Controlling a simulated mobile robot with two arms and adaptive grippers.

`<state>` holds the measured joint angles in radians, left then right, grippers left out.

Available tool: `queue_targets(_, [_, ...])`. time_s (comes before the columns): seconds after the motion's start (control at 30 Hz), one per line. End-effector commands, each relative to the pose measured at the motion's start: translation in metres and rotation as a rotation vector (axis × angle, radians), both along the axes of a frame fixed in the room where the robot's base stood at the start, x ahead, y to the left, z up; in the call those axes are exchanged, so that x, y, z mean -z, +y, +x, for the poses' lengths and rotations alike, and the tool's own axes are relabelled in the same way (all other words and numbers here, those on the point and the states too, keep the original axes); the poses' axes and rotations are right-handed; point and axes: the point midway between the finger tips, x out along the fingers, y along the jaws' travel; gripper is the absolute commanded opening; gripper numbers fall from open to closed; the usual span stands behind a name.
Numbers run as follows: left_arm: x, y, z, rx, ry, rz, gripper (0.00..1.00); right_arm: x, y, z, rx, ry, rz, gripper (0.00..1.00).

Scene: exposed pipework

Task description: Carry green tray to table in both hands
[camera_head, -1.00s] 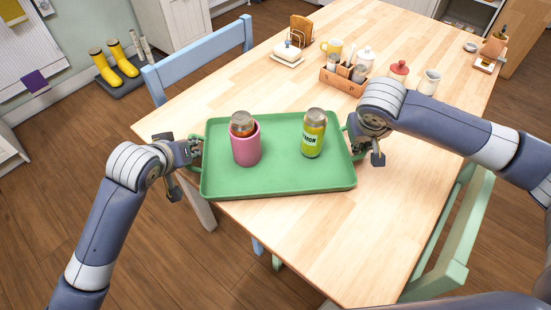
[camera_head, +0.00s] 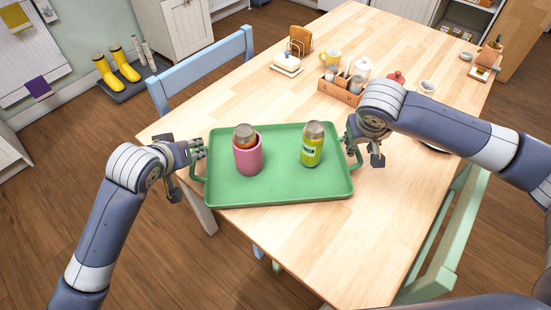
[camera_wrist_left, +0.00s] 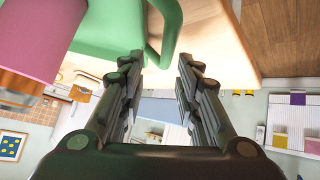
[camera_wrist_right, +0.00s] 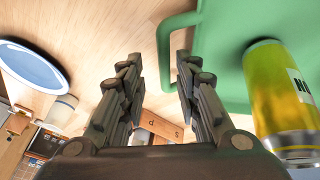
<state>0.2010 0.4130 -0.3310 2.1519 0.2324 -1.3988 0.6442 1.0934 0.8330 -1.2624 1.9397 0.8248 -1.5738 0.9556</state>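The green tray (camera_head: 280,188) is over the wooden table (camera_head: 300,240), its near-left corner at the table's edge. It looks level and resting there, though its underside is hidden. A pink cup (camera_head: 248,158) with a capped jar inside and a yellow-green can (camera_head: 312,146) stand upright on it. My left gripper (camera_head: 198,150) is open at the left handle, whose green loop (camera_wrist_left: 168,40) shows by the fingertips in the left wrist view. My right gripper (camera_head: 350,142) is open at the right handle; that loop (camera_wrist_right: 170,45) is by the fingertips in the right wrist view.
A wooden caddy (camera_head: 340,88), a butter dish (camera_head: 287,63), a yellow mug (camera_head: 330,56) and jars stand behind the tray. A blue chair (camera_head: 205,65) is at the left edge, a green chair (camera_head: 445,245) at the right. The near tabletop is clear.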

Motion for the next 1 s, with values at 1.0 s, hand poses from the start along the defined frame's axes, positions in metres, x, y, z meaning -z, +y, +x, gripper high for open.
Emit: queue_targets(1.0, [-0.15,0.0,0.0,-0.001,0.0,0.001,0.31,-0.15,-0.001,0.0,0.001,0.0,-0.001,0.3])
